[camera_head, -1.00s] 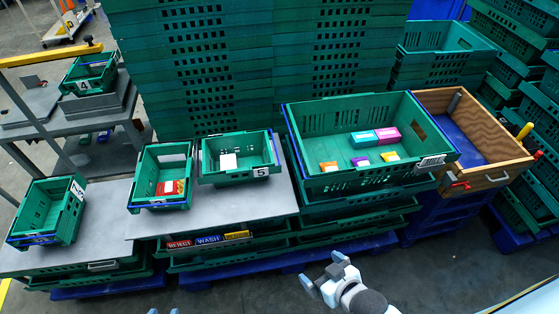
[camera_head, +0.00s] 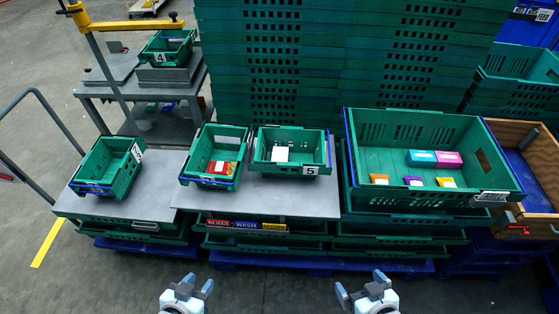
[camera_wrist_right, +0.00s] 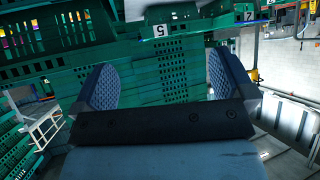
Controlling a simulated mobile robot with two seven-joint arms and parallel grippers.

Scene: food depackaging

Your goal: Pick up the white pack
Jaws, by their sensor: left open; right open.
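The white pack (camera_head: 281,154) lies in the small green crate marked 5 (camera_head: 291,167), on the grey table, in the head view. My left gripper (camera_head: 197,284) is open and empty at the bottom of the head view, low in front of the table. My right gripper (camera_head: 358,286) is open and empty, also at the bottom, to the right. Both are well apart from the white pack. In the right wrist view the two fingers of my right gripper (camera_wrist_right: 160,88) stand wide apart with nothing between them; the white pack cannot be made out there.
A small crate (camera_head: 206,181) with a red pack (camera_head: 222,168) stands left of crate 5. A large green crate (camera_head: 366,140) with several coloured packs stands to the right. Another small crate (camera_head: 92,187) is at the far left. Floor (camera_head: 270,292) is clear between my grippers.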

